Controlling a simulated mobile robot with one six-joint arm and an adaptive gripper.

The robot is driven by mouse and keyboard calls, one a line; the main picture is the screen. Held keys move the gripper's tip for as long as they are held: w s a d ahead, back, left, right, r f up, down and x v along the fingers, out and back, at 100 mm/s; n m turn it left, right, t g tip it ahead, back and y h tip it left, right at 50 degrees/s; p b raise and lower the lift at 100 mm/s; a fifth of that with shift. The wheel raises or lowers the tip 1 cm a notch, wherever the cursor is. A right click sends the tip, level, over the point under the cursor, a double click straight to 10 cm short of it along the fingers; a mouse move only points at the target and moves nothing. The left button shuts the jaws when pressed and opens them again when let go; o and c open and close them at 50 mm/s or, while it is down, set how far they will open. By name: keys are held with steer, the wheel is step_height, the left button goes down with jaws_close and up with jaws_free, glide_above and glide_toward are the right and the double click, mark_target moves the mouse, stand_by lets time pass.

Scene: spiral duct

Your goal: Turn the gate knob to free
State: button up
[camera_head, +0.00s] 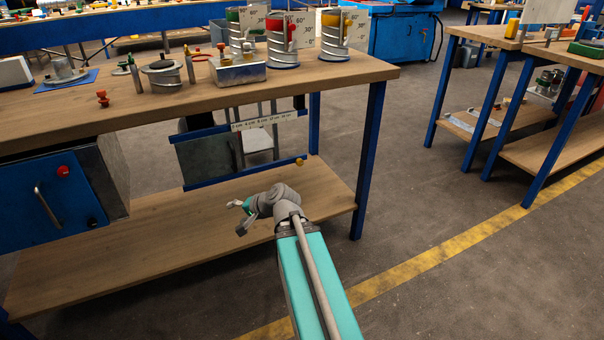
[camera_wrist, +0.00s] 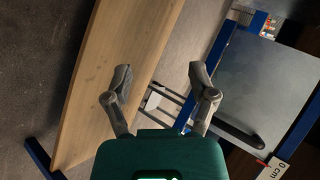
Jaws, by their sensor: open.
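A grey sliding panel (camera_head: 207,158) hangs between the blue rails. It also shows at the right of the wrist view (camera_wrist: 262,95), with a dark handle (camera_wrist: 240,137). My gripper (camera_head: 238,218) is open and empty, below and left of the yellow knob, over the lower shelf. In the wrist view my gripper (camera_wrist: 160,72) has its fingers spread with nothing between them.
The lower shelf (camera_head: 170,215) is bare. A blue cabinet (camera_head: 40,205) with a handle and red button hangs at the left. A scale strip (camera_head: 265,121) marks the upper rail. Spiral ducts (camera_head: 283,45) stand on the benchtop. A blue leg (camera_head: 368,160) bounds the right side.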

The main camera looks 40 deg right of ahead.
steer(key=d+m+t+h+b, duration=0.3)
steer(key=d+m+t+b, duration=0.3)
steer(key=d, duration=0.6)
steer(key=m+t+h+b, duration=0.25)
steer(key=m+h, duration=0.35)
steer(key=m, duration=0.4)
glide_toward(301, 164)
steer(key=s, duration=0.2)
steer(key=s+a, duration=0.1)
steer(key=shift+s+r+g, duration=0.35)
steer(key=shift+r, duration=0.05)
steer(key=shift+w, duration=0.15)
steer(key=shift+x, duration=6.8)
jaws_close()
